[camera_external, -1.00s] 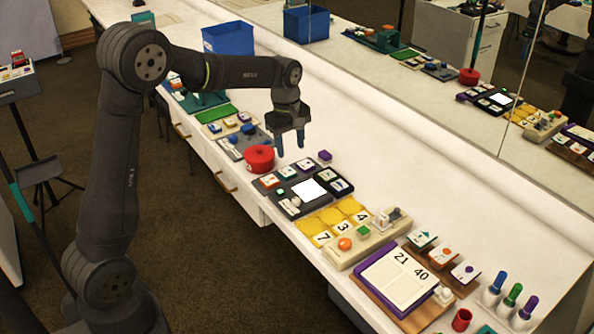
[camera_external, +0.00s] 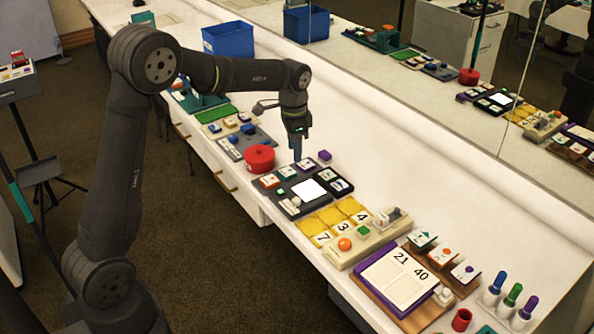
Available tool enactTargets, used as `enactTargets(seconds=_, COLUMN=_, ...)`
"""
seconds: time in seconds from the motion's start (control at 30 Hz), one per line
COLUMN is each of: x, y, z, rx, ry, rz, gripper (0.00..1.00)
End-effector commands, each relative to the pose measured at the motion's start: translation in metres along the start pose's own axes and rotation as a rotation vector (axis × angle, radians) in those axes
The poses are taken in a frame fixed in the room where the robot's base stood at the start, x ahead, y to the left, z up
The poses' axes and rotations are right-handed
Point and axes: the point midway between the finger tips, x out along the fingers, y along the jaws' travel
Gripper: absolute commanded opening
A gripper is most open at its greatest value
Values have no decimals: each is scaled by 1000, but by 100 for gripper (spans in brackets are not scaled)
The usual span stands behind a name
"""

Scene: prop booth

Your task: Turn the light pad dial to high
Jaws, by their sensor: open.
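The light pad (camera_external: 308,190) is a bright white lit square on a dark grey board (camera_external: 262,192) with several picture tiles around it. A small pale knob (camera_external: 295,201), which looks like the dial, sits at the board's near left corner; its setting is too small to read. A small green button (camera_external: 280,191) is beside it. My gripper (camera_external: 297,156) points down with blue fingers, near the board's far edge and away from the knob. It is open and empty. Its fingers overlap in this view, so the gap between them is hidden.
Yellow number tiles (camera_external: 331,215) and a beige control box (camera_external: 366,240) lie to the right. The white counter behind is clear.

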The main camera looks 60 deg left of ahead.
Motion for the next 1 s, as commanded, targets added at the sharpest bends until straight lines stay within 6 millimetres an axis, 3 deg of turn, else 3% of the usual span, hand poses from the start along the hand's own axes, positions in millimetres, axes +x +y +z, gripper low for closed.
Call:
enactTargets(seconds=0.1, x=2, y=1, z=-2, rx=221, ry=-7, rz=0, gripper=45)
enactTargets(seconds=0.3, x=3, y=1, z=-3, rx=469, ry=-13, rz=0, gripper=45)
enactTargets(seconds=0.57, x=15, y=1, z=-3, rx=533, ry=-16, rz=1, gripper=45)
enactTargets(seconds=1.0, x=106, y=1, z=-1, rx=531, ry=-17, rz=2, gripper=45)
